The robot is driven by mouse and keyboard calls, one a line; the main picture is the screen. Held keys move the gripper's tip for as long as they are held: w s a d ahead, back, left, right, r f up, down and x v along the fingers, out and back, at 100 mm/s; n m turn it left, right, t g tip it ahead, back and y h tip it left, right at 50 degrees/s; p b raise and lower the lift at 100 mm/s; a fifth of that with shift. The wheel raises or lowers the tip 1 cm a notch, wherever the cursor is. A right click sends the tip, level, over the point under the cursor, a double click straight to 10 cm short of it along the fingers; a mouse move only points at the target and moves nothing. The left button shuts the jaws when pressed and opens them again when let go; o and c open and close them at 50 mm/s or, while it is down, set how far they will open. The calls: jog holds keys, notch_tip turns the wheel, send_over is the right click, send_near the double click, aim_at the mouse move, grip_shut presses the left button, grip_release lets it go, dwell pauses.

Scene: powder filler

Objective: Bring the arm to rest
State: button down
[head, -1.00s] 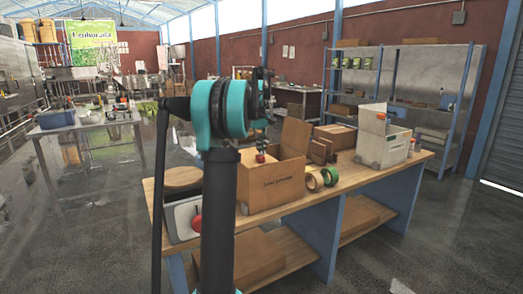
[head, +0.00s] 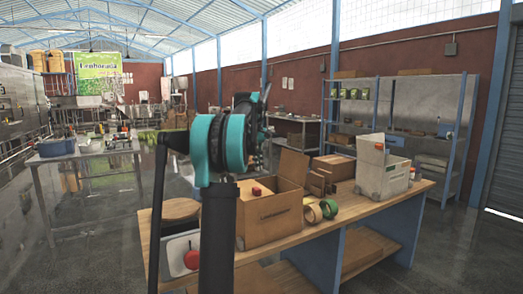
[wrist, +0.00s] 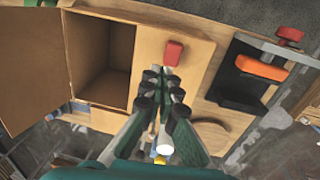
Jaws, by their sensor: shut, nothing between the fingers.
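My gripper (wrist: 160,85) is shut and empty in the wrist view, its fingers together. In the head view my teal and black arm joint stands in front, and the fingers cannot be made out. An open cardboard box (head: 270,222) stands on the wooden table; it also shows in the wrist view (wrist: 112,48). A small red object (wrist: 173,52) appears just beyond my fingertips in the wrist view. It shows at the box in the head view (head: 257,190). I cannot tell the gap between it and the fingers.
The wooden table (head: 385,213) also carries tape rolls (head: 328,209), smaller boxes (head: 333,168) and a white-grey machine (head: 385,172). A scale-like device with a red disc (head: 192,260) sits at its left end. Shelves (head: 400,115) stand behind. Open floor lies at left.

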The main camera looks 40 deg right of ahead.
notch_tip(320, 180, up, 8)
jog(key=shift+a+r, duration=0.15)
jog(key=shift+a, duration=0.05)
dwell(0.3)
